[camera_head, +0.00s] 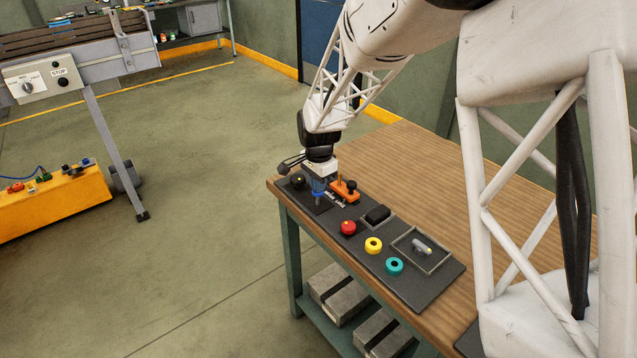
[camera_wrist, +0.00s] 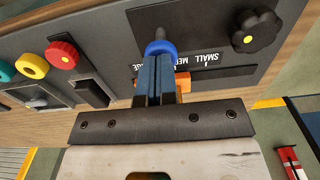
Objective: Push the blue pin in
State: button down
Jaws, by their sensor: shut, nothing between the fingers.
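The blue pin (camera_wrist: 160,47) shows in the wrist view as a blue collar with a grey part beyond it, at the dark label plate (camera_wrist: 200,38). In the head view the blue pin (camera_head: 318,197) is small and partly hidden under my gripper (camera_head: 318,188). My gripper is shut and empty, pointing down at the panel's far left end. In the wrist view the closed fingertips (camera_wrist: 158,60) are right at the blue collar; I cannot tell whether they touch it. How deep the pin sits is hidden.
An orange part (camera_head: 346,190) stands close beside the gripper. A black knob (camera_wrist: 257,32) is on the other side. Along the panel are a red button (camera_head: 348,227), yellow ring (camera_head: 373,245), teal ring (camera_head: 395,266) and framed tray (camera_head: 404,253). The wooden tabletop (camera_head: 430,180) behind is clear.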

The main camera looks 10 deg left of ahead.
jog(key=shift+f, duration=1.65)
jog(key=shift+s+f, duration=0.1)
notch_tip(320, 180, up, 15)
